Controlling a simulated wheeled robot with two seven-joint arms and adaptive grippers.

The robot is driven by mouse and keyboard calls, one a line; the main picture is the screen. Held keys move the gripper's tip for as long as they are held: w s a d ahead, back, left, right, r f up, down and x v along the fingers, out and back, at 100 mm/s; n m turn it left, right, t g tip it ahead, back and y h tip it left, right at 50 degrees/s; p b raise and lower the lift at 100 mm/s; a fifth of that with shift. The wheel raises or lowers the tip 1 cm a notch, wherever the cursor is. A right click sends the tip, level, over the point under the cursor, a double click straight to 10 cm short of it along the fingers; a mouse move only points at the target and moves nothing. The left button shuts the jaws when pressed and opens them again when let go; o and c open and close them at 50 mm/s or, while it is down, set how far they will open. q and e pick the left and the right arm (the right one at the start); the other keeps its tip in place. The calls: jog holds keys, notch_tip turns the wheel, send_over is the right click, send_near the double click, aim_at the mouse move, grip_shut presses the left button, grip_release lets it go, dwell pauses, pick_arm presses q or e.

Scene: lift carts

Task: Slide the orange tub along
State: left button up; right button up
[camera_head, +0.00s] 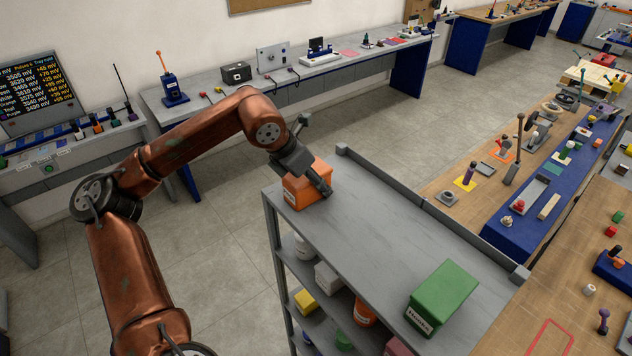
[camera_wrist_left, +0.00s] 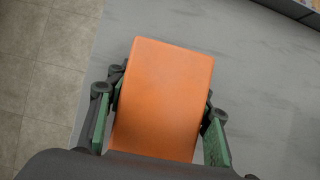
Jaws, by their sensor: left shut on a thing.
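The orange tub (camera_head: 306,184) stands on the grey top shelf of the lift cart (camera_head: 375,225), at its far left end. It has a white label on its front. My left gripper (camera_head: 308,178) reaches down over the tub from the left. In the left wrist view the tub (camera_wrist_left: 163,95) lies between the two green-padded fingers of the left gripper (camera_wrist_left: 160,125), which is shut on its sides. The tub's lower part is hidden in the wrist view. My right gripper is in neither view.
A green tub (camera_head: 442,296) labelled "Hooks" stands at the near end of the cart top. The shelf between the two tubs is clear. A raised rim (camera_head: 430,210) runs along the cart's far side, beside a wooden workbench (camera_head: 450,187). Lower shelves hold several items.

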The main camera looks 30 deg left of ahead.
aim_at(393, 249)
pick_arm(q)
jog(key=shift+s+d+b, duration=0.2)
jog(key=shift+s+d, duration=0.7)
jog(key=shift+d, duration=1.3)
jog(key=shift+s+d+b, duration=0.15)
jog(key=shift+s+d, duration=0.7)
jog(key=shift+d, duration=1.35)
jog(key=shift+s+d+b, duration=0.2)
jog(key=shift+s+d, duration=0.7)
jog(key=shift+d, duration=1.3)
jog(key=shift+c, duration=0.3)
jog(key=shift+s+d+b, duration=0.35)
jog(key=shift+s+d, duration=0.35)
jog(key=shift+d, duration=0.95)
jog(key=shift+s+d+b, duration=0.35)
jog(key=shift+s+d, duration=0.3)
jog(key=shift+d, duration=1.05)
jog(key=shift+s+d+b, duration=0.35)
jog(key=shift+s+d, duration=0.35)
jog(key=shift+d, duration=0.95)
jog(key=o, duration=1.5)
jog(key=v, duration=1.2)
jog(key=shift+r, duration=0.1)
